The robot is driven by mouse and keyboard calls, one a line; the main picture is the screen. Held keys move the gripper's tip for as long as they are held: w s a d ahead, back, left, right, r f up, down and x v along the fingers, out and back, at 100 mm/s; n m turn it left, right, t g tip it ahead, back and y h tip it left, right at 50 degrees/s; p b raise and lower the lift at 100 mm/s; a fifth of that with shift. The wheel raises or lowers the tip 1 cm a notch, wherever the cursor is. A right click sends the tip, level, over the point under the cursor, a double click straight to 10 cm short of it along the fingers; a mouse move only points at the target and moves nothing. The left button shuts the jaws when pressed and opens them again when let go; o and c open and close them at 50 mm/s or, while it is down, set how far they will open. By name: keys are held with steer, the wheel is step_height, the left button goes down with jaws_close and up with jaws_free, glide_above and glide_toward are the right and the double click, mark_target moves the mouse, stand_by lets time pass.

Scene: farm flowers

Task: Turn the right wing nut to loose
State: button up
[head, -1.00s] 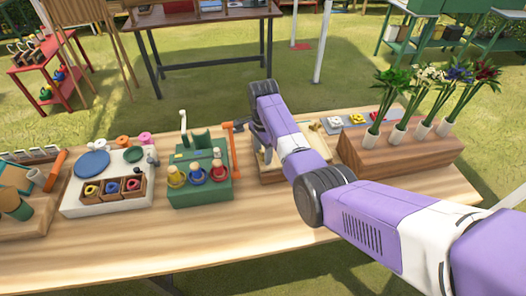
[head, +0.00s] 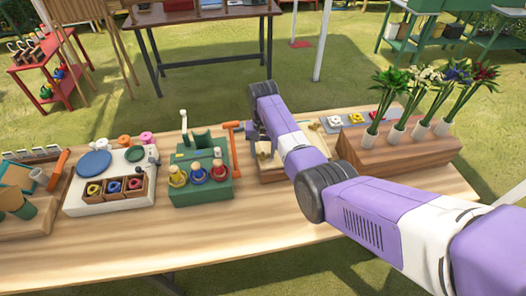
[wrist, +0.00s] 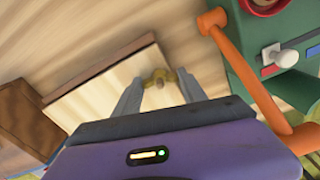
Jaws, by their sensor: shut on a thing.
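A brass-yellow wing nut (wrist: 158,76) stands on a pale wooden board (wrist: 105,95) in the wrist view, close to the board's edge. My gripper (wrist: 160,84) has its two grey fingers on either side of the nut and is shut on it. In the head view my gripper (head: 262,148) reaches down to the left part of the board (head: 285,172), and my arm covers much of the board. A small yellowish piece (head: 317,127) shows at the board's far right; I cannot tell if it is another wing nut.
A green stand (head: 205,180) with an orange hammer-like tool (head: 235,150) is close on the left of my gripper. The tool also shows in the wrist view (wrist: 250,85). A wooden flower block (head: 400,155) stands on the right. The table's front strip is clear.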

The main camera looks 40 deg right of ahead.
steer(key=n, duration=0.5)
steer(key=shift+n, duration=0.3)
steer(key=n, duration=1.3)
steer(key=shift+n, duration=0.3)
steer(key=n, duration=0.9)
steer(key=shift+f+n, duration=0.1)
steer(key=shift+n, duration=0.3)
steer(key=n, duration=0.5)
steer(key=shift+b, duration=0.35)
steer(key=n, duration=0.4)
steer(key=shift+n+b, duration=0.3)
